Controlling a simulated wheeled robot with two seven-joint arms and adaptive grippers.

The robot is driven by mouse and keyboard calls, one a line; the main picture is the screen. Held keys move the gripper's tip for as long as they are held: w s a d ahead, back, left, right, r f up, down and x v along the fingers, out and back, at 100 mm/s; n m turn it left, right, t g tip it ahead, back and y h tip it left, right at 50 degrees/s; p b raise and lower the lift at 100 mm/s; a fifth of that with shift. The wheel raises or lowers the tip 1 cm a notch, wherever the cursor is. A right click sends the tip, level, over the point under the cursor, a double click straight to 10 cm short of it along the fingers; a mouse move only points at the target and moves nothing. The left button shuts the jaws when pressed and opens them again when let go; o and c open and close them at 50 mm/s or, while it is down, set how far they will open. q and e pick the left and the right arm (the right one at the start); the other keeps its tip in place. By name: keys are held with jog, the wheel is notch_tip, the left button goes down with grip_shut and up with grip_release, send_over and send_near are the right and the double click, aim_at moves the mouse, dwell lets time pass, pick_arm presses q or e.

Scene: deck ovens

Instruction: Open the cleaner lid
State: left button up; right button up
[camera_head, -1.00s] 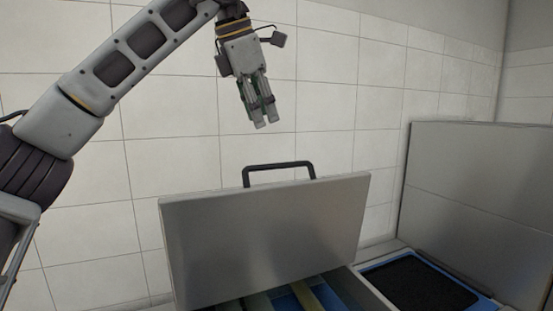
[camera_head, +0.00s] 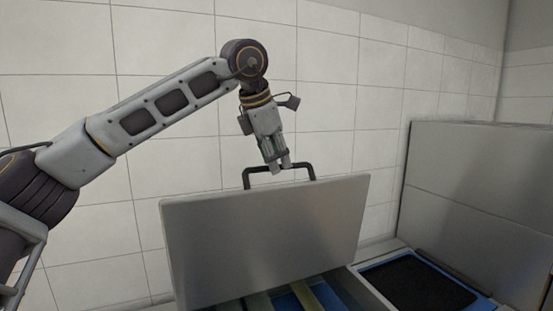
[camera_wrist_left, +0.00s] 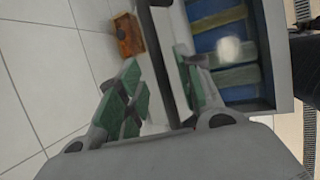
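The cleaner lid (camera_head: 265,240) is a grey metal panel standing raised and steeply tilted, with a dark handle (camera_head: 247,176) on its top edge. My left gripper (camera_head: 281,167) points down, its fingertips at the handle bar. In the left wrist view its green-padded fingers (camera_wrist_left: 160,92) are spread apart, with the dark handle bar (camera_wrist_left: 165,55) running between them. Whether the fingers touch the bar I cannot tell. My right gripper is not in view.
A second metal panel (camera_head: 480,210) stands upright at the right, beside a blue-framed black surface (camera_head: 415,282). A tiled wall (camera_head: 330,60) is behind. An orange-brown block (camera_wrist_left: 129,35) shows in the left wrist view. Air above the lid is clear.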

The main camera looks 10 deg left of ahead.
pick_arm(q)
jog(key=shift+w+d+f, duration=0.1)
jog(key=shift+w+f, duration=0.15)
jog(key=shift+f, duration=0.2)
jog(key=shift+c, duration=0.2)
grip_shut()
